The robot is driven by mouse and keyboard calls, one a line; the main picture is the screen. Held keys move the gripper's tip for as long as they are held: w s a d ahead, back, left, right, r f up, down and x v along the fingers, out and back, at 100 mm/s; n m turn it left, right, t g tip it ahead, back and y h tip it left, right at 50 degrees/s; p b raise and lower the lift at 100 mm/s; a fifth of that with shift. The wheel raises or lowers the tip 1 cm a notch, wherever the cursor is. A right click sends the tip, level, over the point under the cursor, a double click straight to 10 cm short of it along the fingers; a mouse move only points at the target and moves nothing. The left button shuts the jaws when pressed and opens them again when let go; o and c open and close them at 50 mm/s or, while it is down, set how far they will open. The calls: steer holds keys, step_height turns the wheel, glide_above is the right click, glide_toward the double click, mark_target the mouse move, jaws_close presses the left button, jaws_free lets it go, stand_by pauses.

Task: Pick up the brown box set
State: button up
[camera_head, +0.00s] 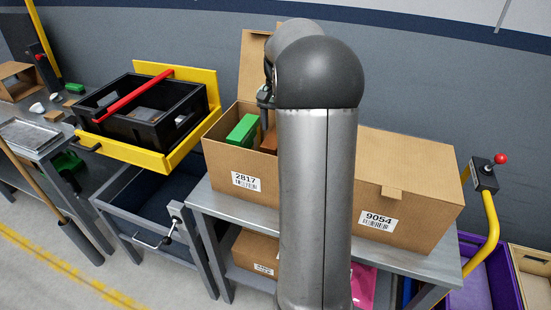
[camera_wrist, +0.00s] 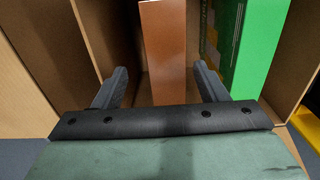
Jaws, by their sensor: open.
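The brown box set (camera_wrist: 165,45) stands upright inside the open cardboard box labelled 2817 (camera_head: 232,165). In the head view only a small part of it (camera_head: 270,140) shows beside my arm. In the wrist view my gripper (camera_wrist: 158,85) is open, with one finger on each side of the brown box set.
A closed cardboard box labelled 9054 (camera_head: 420,185) stands to the right on the same grey table (camera_head: 235,209). A black crate (camera_head: 140,115) in a yellow frame is at the left. A yellow post with a red knob (camera_head: 490,215) and a purple bin (camera_head: 500,275) are at the right.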

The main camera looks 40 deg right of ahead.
step_height(320, 180, down, 8)
steer(key=p, duration=0.1)
steer(key=shift+w+a+r+p, duration=0.2)
steer(key=shift+w+p, duration=0.1)
steer(key=shift+w, duration=0.05)
jaws_close()
